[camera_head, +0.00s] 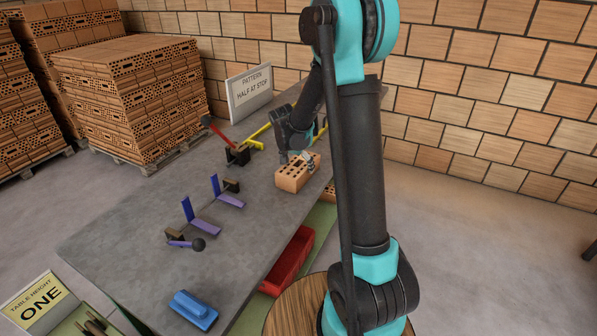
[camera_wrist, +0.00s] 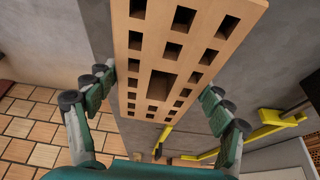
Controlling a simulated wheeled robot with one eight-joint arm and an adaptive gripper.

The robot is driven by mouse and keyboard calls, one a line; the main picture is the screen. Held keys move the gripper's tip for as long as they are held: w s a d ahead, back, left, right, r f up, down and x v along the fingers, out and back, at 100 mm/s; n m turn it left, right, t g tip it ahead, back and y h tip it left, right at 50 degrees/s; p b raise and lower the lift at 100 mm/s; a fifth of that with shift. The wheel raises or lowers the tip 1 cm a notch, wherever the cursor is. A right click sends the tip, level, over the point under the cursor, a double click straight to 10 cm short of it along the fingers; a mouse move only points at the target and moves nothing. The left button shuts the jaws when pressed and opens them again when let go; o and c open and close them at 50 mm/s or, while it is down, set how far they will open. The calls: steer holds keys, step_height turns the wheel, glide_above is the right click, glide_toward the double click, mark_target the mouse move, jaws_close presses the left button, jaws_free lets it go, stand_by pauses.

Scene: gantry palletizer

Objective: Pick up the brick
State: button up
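The brick (camera_head: 293,176) is orange-tan with rows of square holes. In the head view it is at the table's right side, below my gripper (camera_head: 308,158). In the wrist view the brick (camera_wrist: 160,60) fills the upper middle, its holed face toward the camera. My gripper's fingers (camera_wrist: 157,84) stand on either side of it, with the tips right at its long edges. I cannot tell whether they press on it or leave a small gap. I cannot tell whether the brick rests on the table.
The grey table (camera_head: 150,240) holds blue and purple brackets (camera_head: 200,222), a red-handled lever (camera_head: 222,138), a yellow rail (camera_head: 258,133), a sign (camera_head: 249,92) and a blue block (camera_head: 194,308). A red bin (camera_head: 290,262) sits beside its right edge. Brick pallets (camera_head: 130,95) stand behind left.

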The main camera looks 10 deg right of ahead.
steer(key=c, duration=1.2)
steer(key=shift+c, duration=0.5)
steer(key=shift+r, duration=0.1)
